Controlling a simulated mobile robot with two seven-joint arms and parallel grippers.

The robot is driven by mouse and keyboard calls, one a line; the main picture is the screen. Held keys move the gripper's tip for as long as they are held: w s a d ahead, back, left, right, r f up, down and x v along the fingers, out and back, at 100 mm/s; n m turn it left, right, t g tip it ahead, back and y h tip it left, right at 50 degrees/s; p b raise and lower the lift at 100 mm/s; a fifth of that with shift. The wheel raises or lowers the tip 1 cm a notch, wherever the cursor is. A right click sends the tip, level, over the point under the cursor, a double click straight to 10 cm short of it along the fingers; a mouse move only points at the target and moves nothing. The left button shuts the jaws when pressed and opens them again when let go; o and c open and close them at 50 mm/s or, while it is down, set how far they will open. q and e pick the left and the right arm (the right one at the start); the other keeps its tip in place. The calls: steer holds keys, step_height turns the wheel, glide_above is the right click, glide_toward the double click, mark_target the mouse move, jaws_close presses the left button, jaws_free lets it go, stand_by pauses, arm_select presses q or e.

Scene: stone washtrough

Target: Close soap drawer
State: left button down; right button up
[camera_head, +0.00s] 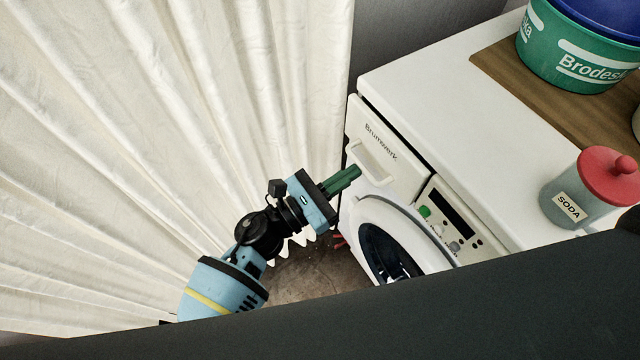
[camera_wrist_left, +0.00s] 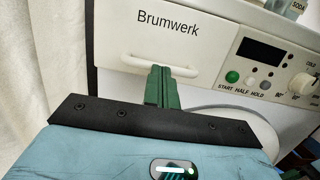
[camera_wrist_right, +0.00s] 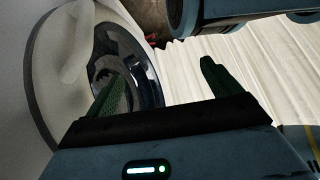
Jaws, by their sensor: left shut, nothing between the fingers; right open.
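The soap drawer (camera_head: 402,168) is the white front marked Brumwerk, with a loop handle (camera_head: 368,163), at the upper left of the washing machine. It seems to stand a little proud of the panel, with a dark gap along its top edge. It also shows in the left wrist view (camera_wrist_left: 200,45). My left gripper (camera_head: 354,174) is shut and empty, its tips close to the handle; I cannot tell whether they touch. In the left wrist view the fingers overlap the handle's lower bar. My right gripper (camera_wrist_right: 158,75) is open and empty, near the round door.
The round door (camera_head: 375,212) of the washing machine (camera_head: 440,95) stands open below the drawer. A soda jar (camera_head: 575,205) and a green tub (camera_head: 560,55) stand on top. A white curtain (camera_head: 150,130) hangs at the left. A dark bar crosses the bottom of the head view.

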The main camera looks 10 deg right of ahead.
arm_select(q)
steer(key=shift+w+d+r, duration=0.15)
steer(key=shift+w+d, duration=0.1)
steer(key=shift+d, duration=0.3)
arm_select(e)
steer(key=shift+w+a+f, duration=0.1)
steer(key=shift+w+f, duration=0.05)
steer(key=shift+w, duration=0.35)
arm_select(q)
steer(key=shift+d, duration=0.1)
arm_select(e)
steer(key=shift+s+a, duration=0.1)
steer(key=shift+s, duration=0.1)
arm_select(q)
steer(key=v, duration=0.8)
steer(key=shift+b, duration=0.45)
arm_select(e)
steer(key=shift+w+d+f, duration=0.1)
steer(key=shift+d+f, duration=0.15)
steer(key=shift+f, duration=0.05)
